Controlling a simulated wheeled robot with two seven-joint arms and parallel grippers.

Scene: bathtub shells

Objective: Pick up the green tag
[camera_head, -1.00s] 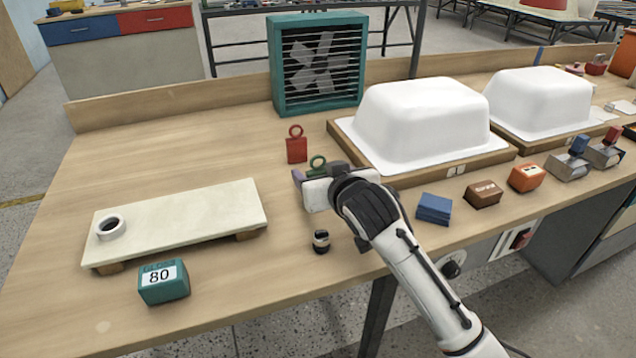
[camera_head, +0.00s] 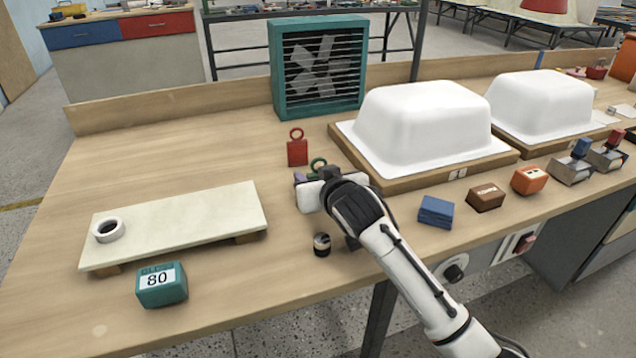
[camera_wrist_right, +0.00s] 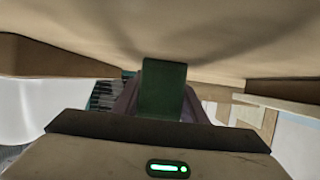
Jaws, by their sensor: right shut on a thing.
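The green tag (camera_head: 318,165) shows in the head view only by its ring, just behind my right gripper (camera_head: 303,180). In the right wrist view the tag's dark green body (camera_wrist_right: 163,90) stands between the fingers of my right gripper (camera_wrist_right: 160,100), which is shut on it. In the head view the gripper hides the tag's lower part, and I cannot tell whether the tag touches the table. A red tag (camera_head: 297,150) with a ring stands just behind it. My left gripper is in neither view.
White tub shells (camera_head: 422,120) on wooden bases stand to the right. A teal fan (camera_head: 280,75) stands at the back. A small dark-banded jar (camera_head: 322,245) is near the front. A pale board (camera_head: 190,220) with a tape roll (camera_head: 109,230) and a teal "80" block (camera_head: 162,286) are at left.

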